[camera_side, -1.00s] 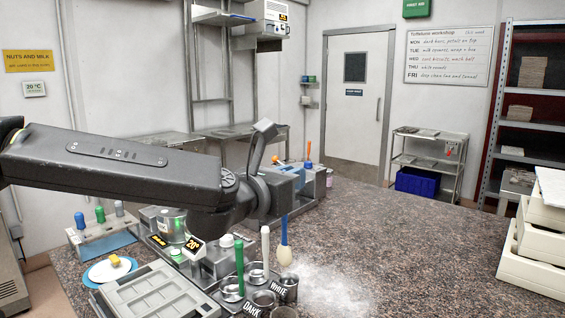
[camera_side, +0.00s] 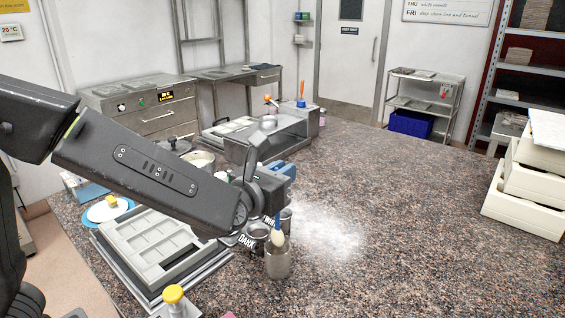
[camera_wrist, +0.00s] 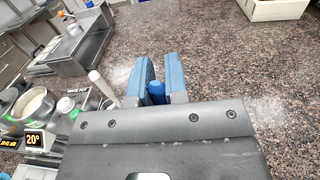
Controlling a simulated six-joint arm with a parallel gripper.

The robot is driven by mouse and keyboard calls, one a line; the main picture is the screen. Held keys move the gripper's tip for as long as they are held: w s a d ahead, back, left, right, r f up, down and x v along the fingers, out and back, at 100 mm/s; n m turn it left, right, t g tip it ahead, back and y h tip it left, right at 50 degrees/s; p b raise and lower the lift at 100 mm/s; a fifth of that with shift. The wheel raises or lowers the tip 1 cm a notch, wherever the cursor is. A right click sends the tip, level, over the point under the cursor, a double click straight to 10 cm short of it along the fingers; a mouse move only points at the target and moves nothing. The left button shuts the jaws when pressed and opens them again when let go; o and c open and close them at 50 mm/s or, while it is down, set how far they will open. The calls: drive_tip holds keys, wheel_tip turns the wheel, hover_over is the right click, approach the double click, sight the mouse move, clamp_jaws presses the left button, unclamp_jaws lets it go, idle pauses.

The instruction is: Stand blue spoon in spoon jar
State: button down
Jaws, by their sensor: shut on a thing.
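The blue spoon (camera_side: 277,224) hangs upright with its cream-coloured head down. My gripper (camera_wrist: 158,80) is shut on its handle, and the blue handle end (camera_wrist: 156,90) shows between the two blue fingers in the wrist view. A grey metal jar (camera_side: 278,264) stands on the counter directly below. The spoon's head is at the jar's mouth; I cannot tell how far inside it is. The jar is hidden in the wrist view. My arm covers part of the gripper in the side view.
A yellow-knobbed item (camera_side: 174,296) is at the front. White trays (camera_side: 525,205) are stacked at the right. The speckled counter (camera_side: 400,220) between is clear.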

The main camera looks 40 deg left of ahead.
wheel_tip(320, 180, down, 6)
drive_tip(key=shift+f, duration=0.15)
idle(0.6)
drive_tip(key=c, duration=1.1)
unclamp_jaws()
drive_tip(key=shift+o, duration=0.2)
drive_tip(key=s, duration=1.4)
drive_tip(key=shift+d, duration=0.35)
drive_tip(key=shift+w, duration=0.1)
